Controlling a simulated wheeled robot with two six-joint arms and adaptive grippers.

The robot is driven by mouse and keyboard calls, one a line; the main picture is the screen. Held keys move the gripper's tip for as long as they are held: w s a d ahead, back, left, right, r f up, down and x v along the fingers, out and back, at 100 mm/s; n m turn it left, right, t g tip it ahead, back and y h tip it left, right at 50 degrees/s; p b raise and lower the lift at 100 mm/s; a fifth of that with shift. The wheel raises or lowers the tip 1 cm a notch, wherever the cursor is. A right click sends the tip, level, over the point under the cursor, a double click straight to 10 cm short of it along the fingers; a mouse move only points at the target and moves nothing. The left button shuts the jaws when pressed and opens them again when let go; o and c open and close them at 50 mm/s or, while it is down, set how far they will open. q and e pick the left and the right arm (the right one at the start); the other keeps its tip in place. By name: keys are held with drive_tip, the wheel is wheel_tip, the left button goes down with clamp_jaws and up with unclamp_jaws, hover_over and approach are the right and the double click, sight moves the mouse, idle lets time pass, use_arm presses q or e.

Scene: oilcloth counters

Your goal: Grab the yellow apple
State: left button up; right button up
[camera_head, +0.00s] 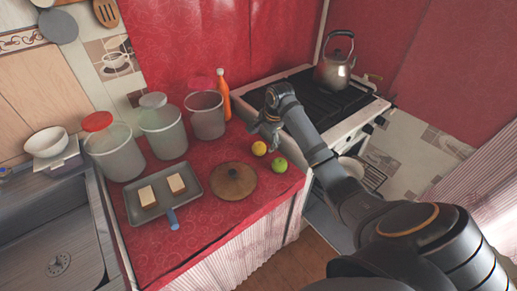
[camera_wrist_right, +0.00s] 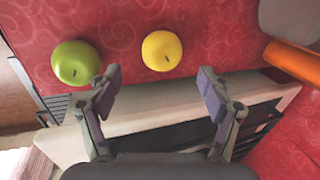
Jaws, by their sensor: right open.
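The yellow apple (camera_head: 259,148) sits on the red oilcloth counter (camera_head: 215,225) near its right edge. In the right wrist view the yellow apple (camera_wrist_right: 161,51) lies beyond the fingertips, roughly centred between them. A green apple (camera_head: 280,165) sits close beside it, and shows to its left in the wrist view (camera_wrist_right: 76,62). My right gripper (camera_head: 264,130) is just behind the yellow apple in the head view. In the wrist view my right gripper (camera_wrist_right: 159,82) is open, with nothing between its fingers. My left gripper is not in view.
An orange bottle (camera_head: 223,95) and a glass jar (camera_head: 206,116) stand behind the gripper. A round wooden lid (camera_head: 233,181) and a tray (camera_head: 155,191) lie to the left. The stove (camera_head: 300,105) with a kettle (camera_head: 334,72) adjoins on the right.

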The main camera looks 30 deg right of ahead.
sight(260, 146)
drive_tip(key=shift+x, duration=0.8)
drive_tip(key=x, duration=0.4)
drive_tip(key=shift+w+a+r, duration=0.1)
drive_tip(key=shift+w+a, duration=0.05)
use_arm(q)
drive_tip(key=shift+w, duration=1.2)
use_arm(e)
drive_tip(key=c, duration=1.3)
use_arm(q)
drive_tip(key=shift+r, duration=0.1)
